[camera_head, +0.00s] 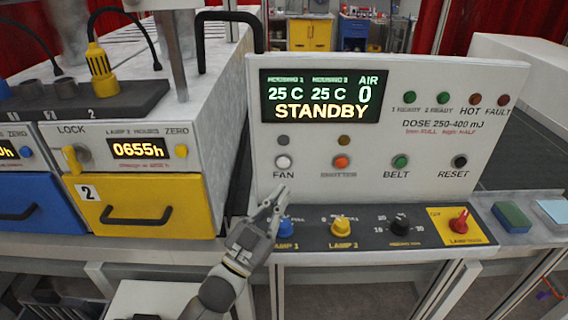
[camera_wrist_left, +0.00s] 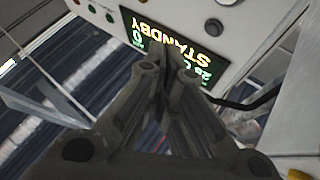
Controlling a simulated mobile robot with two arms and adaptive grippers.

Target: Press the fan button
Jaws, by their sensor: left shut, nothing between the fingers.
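The fan button (camera_head: 283,161) is a pale round button above the label FAN, at the lower left of the upright white control panel (camera_head: 420,172). A dark, unlit lamp (camera_head: 283,141) sits above it. My left gripper (camera_head: 279,192) is shut and empty. In the head view its tips are just below the FAN label, in front of the panel; I cannot tell the gap. In the left wrist view the shut fingers (camera_wrist_left: 165,72) point at the panel, overlapping the display (camera_wrist_left: 170,45). I cannot make out the fan button there. My right gripper is not in view.
The display (camera_head: 320,96) reads STANDBY. Orange, green and black buttons are to the right of the fan button. Below is a dark strip (camera_head: 370,232) with blue, yellow, black and red knobs. A yellow drawer unit (camera_head: 190,225) stands to the left.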

